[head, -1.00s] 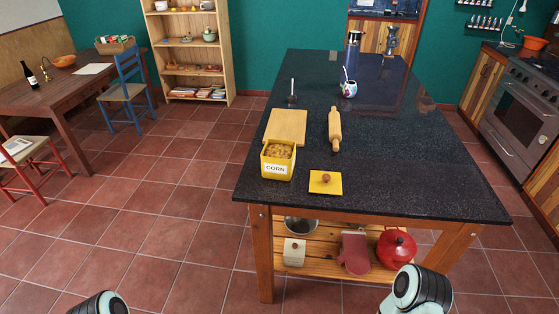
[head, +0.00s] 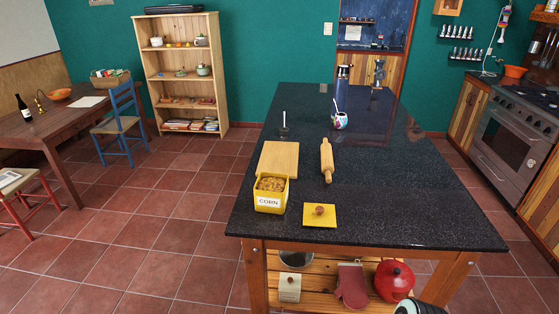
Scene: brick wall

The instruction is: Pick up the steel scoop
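I cannot clearly identify a steel scoop. A small upright item with a pale handle and a dark base (head: 284,125) stands on the black countertop (head: 400,195), behind the wooden board; it may be the scoop, but it is too small to tell. A yellow corn box (head: 270,203), open and filled with corn, stands at the counter's front left. Its yellow lid (head: 327,221) with a round wooden knob lies to its right. Neither gripper shows; only a piece of my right arm is at the bottom edge.
A wooden board (head: 279,158) and a rolling pin (head: 326,160) lie behind the box. A patterned cup (head: 340,121) and a dark blue bottle (head: 342,82) stand farther back. The counter's right side is clear. A red pot (head: 393,280) sits on the shelf below.

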